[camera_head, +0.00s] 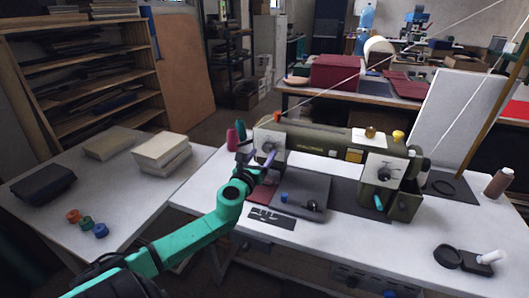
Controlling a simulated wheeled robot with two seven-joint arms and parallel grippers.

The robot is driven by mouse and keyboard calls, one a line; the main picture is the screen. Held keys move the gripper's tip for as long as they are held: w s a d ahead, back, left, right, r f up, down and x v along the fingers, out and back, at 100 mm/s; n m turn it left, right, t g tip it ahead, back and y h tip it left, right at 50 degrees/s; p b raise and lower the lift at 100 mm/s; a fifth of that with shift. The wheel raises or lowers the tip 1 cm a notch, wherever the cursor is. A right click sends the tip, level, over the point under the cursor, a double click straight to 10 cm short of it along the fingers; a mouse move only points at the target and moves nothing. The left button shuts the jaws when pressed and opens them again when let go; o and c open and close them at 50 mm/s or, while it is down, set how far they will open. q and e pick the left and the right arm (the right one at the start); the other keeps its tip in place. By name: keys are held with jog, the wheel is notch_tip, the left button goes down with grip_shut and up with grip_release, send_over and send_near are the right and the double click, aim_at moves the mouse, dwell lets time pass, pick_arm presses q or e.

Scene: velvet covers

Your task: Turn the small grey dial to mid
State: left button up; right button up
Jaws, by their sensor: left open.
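An olive-green sewing machine (322,144) stands on the white table. It has a light square plate at its left end with a small grey dial (269,147) on it, partly covered by my gripper. A second light plate at the right end carries a larger dark grey knob (384,174). I cannot read the setting of either. My left gripper (259,157) is open, close in front of the left plate. Its fingers are small and partly blurred, so I cannot tell whether they touch the dial. My right gripper is out of view.
A dark grey panel (313,188) lies in front of the machine. Magenta and teal thread spools (232,139) stand left of it. A brown spool (497,183) and a black holder (476,263) are at the right. The front middle of the white table (350,242) is clear.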

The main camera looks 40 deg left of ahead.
pick_arm(q)
jog(key=shift+x, duration=1)
grip_shut()
jog(key=shift+n, duration=0.4)
jog(key=n, duration=0.4)
jog(key=shift+n, duration=0.3)
jog(key=n, duration=0.6)
jog(key=shift+n, duration=0.3)
grip_release()
